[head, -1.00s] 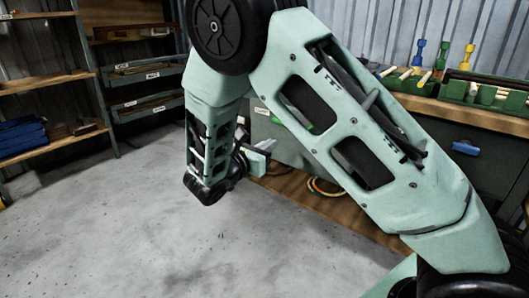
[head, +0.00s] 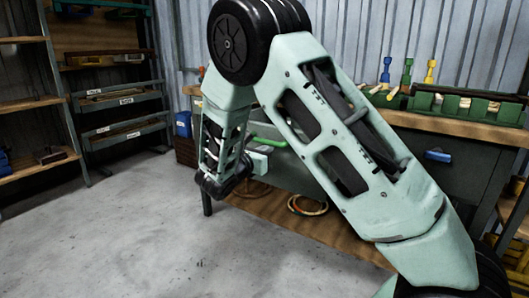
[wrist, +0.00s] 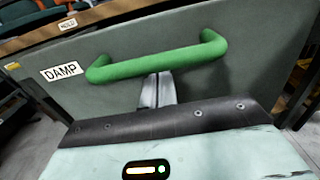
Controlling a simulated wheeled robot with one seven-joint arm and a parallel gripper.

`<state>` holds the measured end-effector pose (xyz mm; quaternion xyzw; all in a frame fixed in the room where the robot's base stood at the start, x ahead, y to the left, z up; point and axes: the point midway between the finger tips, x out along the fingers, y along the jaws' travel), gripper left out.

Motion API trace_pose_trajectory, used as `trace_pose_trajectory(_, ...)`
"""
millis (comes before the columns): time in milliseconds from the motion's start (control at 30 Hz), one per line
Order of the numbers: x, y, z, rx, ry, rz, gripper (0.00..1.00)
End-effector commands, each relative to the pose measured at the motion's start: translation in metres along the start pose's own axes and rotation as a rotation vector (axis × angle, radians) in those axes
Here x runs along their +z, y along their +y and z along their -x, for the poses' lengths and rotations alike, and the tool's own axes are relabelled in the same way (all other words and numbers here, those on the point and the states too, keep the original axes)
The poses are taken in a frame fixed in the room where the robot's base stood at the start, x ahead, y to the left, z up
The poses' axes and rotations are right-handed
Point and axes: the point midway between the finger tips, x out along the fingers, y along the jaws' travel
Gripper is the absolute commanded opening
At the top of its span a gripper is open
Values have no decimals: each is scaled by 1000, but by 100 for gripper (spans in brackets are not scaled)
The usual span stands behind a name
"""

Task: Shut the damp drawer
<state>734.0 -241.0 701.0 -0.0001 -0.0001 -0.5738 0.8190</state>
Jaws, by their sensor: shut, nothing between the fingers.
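The damp drawer's grey front (wrist: 255,55) fills much of the wrist view, with a white DAMP label (wrist: 62,71) at its left. Its green bar handle (wrist: 160,57) runs across the front; it also shows in the head view (head: 268,142), beside my wrist. My gripper (wrist: 156,78) is shut and empty, its fingertips pointing at the drawer front just under the handle bar. I cannot tell whether they touch the front. In the head view my arm hides most of the drawer, so how far it stands out is unclear.
A wooden bench top (head: 465,125) carries a green rack (head: 465,107) with coloured tools. A coil of cane or hose (head: 307,205) lies on the low shelf under the bench. Shelving (head: 30,103) stands at the left. The grey floor (head: 120,240) in front is clear.

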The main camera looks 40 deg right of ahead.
Motion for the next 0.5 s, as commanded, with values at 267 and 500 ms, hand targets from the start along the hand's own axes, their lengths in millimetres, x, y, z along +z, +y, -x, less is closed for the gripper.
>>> trace_pose_trajectory(267,1,0,-8,-1,-2,0,0)
trace_pose_trajectory(500,2,-1,-39,-2,-1,1,0)
